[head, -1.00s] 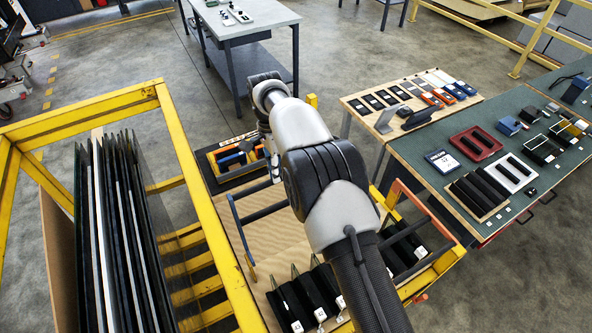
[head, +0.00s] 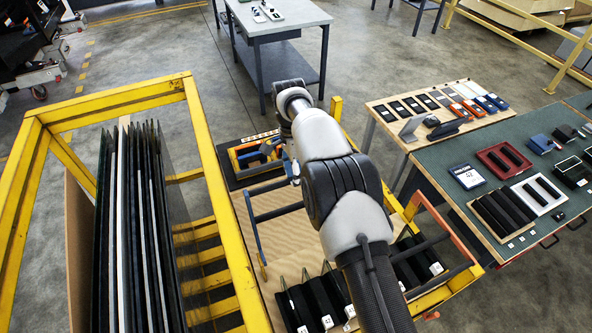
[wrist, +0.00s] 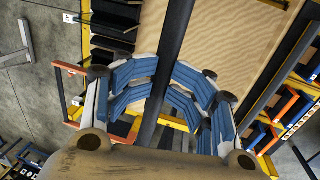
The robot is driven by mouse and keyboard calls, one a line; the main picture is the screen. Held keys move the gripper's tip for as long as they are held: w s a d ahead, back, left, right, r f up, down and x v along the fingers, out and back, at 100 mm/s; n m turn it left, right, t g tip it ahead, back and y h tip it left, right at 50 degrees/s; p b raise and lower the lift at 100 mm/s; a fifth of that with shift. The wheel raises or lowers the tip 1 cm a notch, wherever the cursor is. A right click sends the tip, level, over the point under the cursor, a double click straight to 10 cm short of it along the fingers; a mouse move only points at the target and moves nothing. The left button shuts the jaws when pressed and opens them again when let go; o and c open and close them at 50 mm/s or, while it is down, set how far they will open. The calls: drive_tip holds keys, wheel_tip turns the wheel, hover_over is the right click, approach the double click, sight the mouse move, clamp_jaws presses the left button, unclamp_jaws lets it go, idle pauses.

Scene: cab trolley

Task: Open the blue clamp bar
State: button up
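The blue clamp bar (head: 268,187) is a dark bar on a blue side arm (head: 256,236), raised above the left part of a trolley with a wooden deck (head: 283,238). My gripper (head: 292,172) is at the bar's right part in the head view, half hidden by my own arm. In the wrist view, the blue-padded fingers of my gripper (wrist: 169,68) curl in from both sides around the dark bar (wrist: 176,35). Their tips lie close against it, so the gripper looks shut on it. The bar's far end is hidden.
An orange clamp (head: 440,217) with a dark bar crosses the trolley's right side, above black profiles (head: 318,300). A yellow rack (head: 205,150) of upright panels stands close on the left. A tool crate (head: 240,165) sits behind. A green-topped bench (head: 450,150) is at right.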

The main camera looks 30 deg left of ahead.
drive_tip(key=shift+o, duration=0.3)
drive_tip(key=shift+s+d+f, duration=0.15)
drive_tip(key=shift+f, duration=0.45)
drive_tip(key=shift+r, duration=0.15)
drive_tip(key=shift+r, duration=0.15)
wheel_tip(320, 180, up, 10)
